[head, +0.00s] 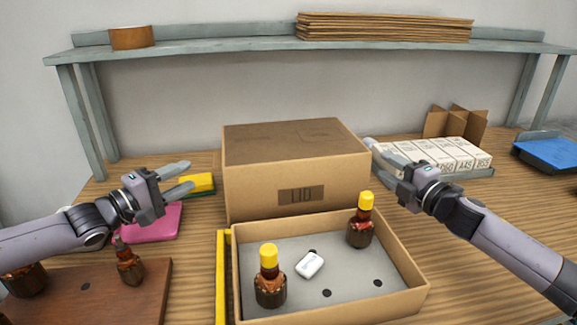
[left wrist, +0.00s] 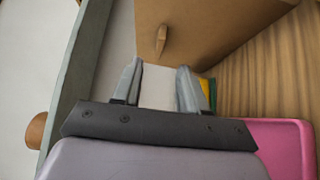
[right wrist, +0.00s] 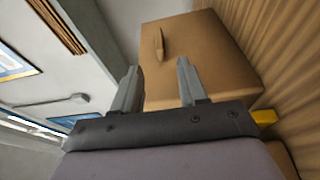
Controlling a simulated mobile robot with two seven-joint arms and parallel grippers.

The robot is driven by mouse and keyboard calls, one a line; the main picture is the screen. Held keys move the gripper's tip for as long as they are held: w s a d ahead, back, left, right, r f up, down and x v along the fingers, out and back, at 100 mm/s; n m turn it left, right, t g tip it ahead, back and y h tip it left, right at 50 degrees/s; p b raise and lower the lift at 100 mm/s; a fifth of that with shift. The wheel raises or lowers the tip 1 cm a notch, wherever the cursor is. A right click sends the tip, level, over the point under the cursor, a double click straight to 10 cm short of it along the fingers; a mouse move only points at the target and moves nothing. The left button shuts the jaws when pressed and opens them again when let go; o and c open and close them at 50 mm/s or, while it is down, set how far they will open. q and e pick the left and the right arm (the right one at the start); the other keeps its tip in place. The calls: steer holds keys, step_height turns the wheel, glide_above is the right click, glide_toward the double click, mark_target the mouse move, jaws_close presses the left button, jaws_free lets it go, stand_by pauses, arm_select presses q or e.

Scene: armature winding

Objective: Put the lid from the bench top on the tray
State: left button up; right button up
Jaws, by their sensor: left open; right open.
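The lid (head: 295,165) is a large brown cardboard box shape marked "LID", standing on the bench top just behind the tray. The tray (head: 410,275) is an open cardboard box with a grey floor. It holds two brown bottles with yellow caps and a small white item. My left gripper (head: 191,176) is open and empty, left of the lid and apart from it. My right gripper (head: 374,160) is open and empty near the lid's right side; whether it touches cannot be told. Both wrist views show a lid side with a small tab, in the left (left wrist: 205,25) and right (right wrist: 205,45).
A yellow bar (head: 222,285) runs along the tray's left side. A pink tray (head: 155,222) and a yellow-green sponge (head: 203,183) lie left. White cartons (head: 450,157) and a blue tray (head: 550,152) stand right. A shelf (head: 230,47) crosses the back.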

steer(key=shift+a+r, duration=0.1)
arm_select(q)
steer(key=x, duration=0.7)
arm_select(e)
steer(key=x, duration=0.7)
arm_select(q)
steer(key=shift+w, duration=0.1)
arm_select(e)
steer(key=shift+w, duration=0.1)
arm_select(q)
jaws_close()
arm_select(e)
jaws_close()
